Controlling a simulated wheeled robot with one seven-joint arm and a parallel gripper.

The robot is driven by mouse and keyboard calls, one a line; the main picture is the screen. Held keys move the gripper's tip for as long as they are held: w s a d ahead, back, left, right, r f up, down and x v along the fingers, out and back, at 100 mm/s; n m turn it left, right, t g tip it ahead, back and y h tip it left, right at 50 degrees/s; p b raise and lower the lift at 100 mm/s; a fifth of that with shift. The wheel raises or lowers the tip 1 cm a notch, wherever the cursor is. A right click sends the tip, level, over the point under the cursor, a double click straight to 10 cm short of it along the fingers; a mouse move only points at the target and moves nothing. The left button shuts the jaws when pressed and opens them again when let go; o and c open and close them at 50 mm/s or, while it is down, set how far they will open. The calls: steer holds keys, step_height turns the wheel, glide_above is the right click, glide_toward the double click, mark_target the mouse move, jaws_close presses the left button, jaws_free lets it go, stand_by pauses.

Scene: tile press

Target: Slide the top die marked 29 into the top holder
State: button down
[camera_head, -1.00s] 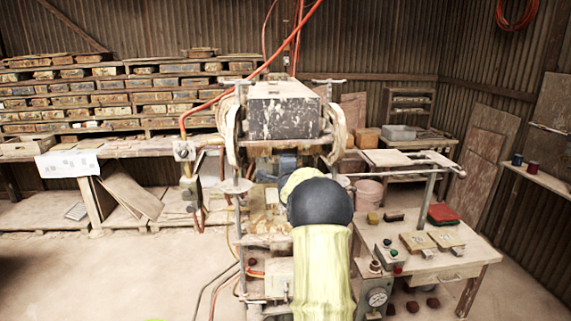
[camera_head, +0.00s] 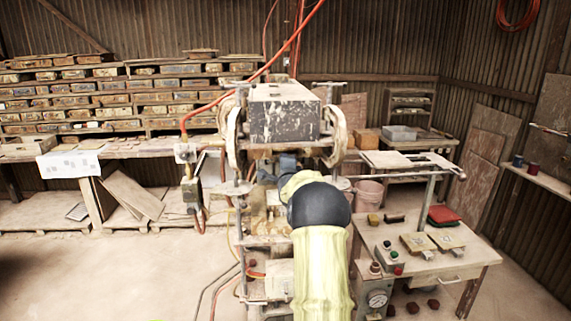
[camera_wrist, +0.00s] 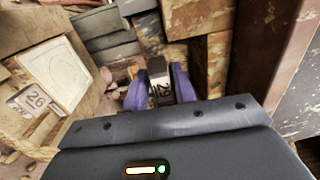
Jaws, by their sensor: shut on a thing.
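My gripper (camera_wrist: 158,74) has two purple fingers, seen in the wrist view. It is shut on the top die (camera_wrist: 160,89), a small block with a pale face marked 29. In the head view my forearm and wrist block much of the press (camera_head: 285,118), and the die cannot be made out there. Worn wooden and metal parts of the press lie just beyond the fingers in the wrist view. I cannot tell clearly which of them is the top holder, or whether the die touches it.
A block marked 26 (camera_wrist: 35,100) stands beside a pale square plate (camera_wrist: 60,73) at the left of the wrist view. A worn upright panel (camera_wrist: 265,40) is close on the right. In the head view a side table (camera_head: 430,268) stands right of the press.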

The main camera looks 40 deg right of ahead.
steer(key=shift+w+d+r, duration=0.15)
steer(key=shift+w+d, duration=0.1)
steer(key=shift+w, duration=0.2)
steer(key=shift+w+d+p, duration=0.35)
steer(key=shift+w+p, duration=0.1)
steer(key=shift+w, duration=0.1)
stand_by(0.5)
steer(key=c, duration=1.2)
jaws_free()
steer(key=shift+o, duration=0.7)
steer(key=shift+a, duration=0.1)
steer(key=shift+f, duration=0.25)
steer(key=r+b+v, duration=0.1)
steer(key=b+v, duration=0.7)
steer(key=v, duration=0.9)
steer(key=shift+s+f, duration=0.25)
steer(key=shift+f, duration=0.1)
steer(key=shift+a, duration=0.1)
